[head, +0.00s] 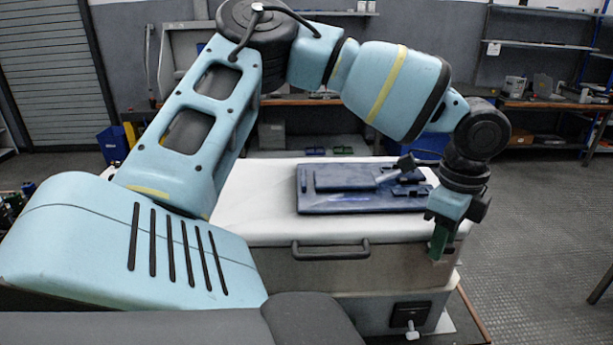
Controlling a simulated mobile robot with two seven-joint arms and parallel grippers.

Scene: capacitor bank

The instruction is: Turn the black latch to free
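A white-topped cabinet (262,215) stands in front of me with grey front panels. A small black square fitting (408,313), which looks like the black latch, sits low on its front at the right. A pale tab sticks out below the fitting. My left gripper (438,243) points down at the cabinet's front right corner, well above the fitting and apart from it. Its green fingers overlap in this view, so the gap between them is hidden. I see nothing held in them. My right gripper is out of view.
A dark bar handle (331,251) crosses the upper front panel. A dark blue plate (350,200) with raised parts lies on the cabinet top, left of my gripper. Workbenches (555,103) and shelves line the back wall. The floor (535,235) to the right is mostly clear.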

